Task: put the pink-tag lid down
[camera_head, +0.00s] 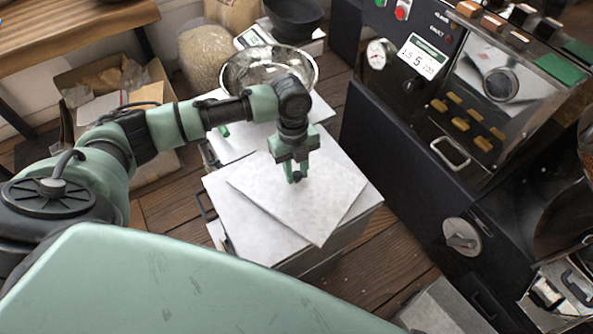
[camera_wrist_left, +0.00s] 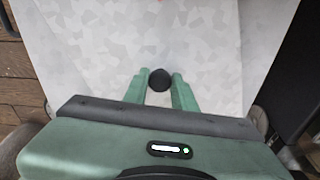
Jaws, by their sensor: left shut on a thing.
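The lid (camera_head: 325,215) is a flat, pale grey mottled metal plate with a small dark knob (camera_wrist_left: 160,79). It also fills much of the left wrist view (camera_wrist_left: 90,50), where a sliver of pink shows at the top edge. My left gripper (camera_head: 296,177) is shut on the knob, pointing down from above; its green fingers (camera_wrist_left: 159,88) flank the knob. The lid is turned at an angle over a bin with a pale grey flat top (camera_head: 228,208). I cannot tell whether it touches that top. My right gripper is not in view.
A steel bowl (camera_head: 236,72) stands behind on another pale top. Further back are a sack of beans (camera_head: 203,52) and a scale with a black pan. A cardboard box (camera_head: 155,75) is at left, the dark roaster (camera_head: 405,150) at right. Wooden floor (camera_head: 385,262) shows between.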

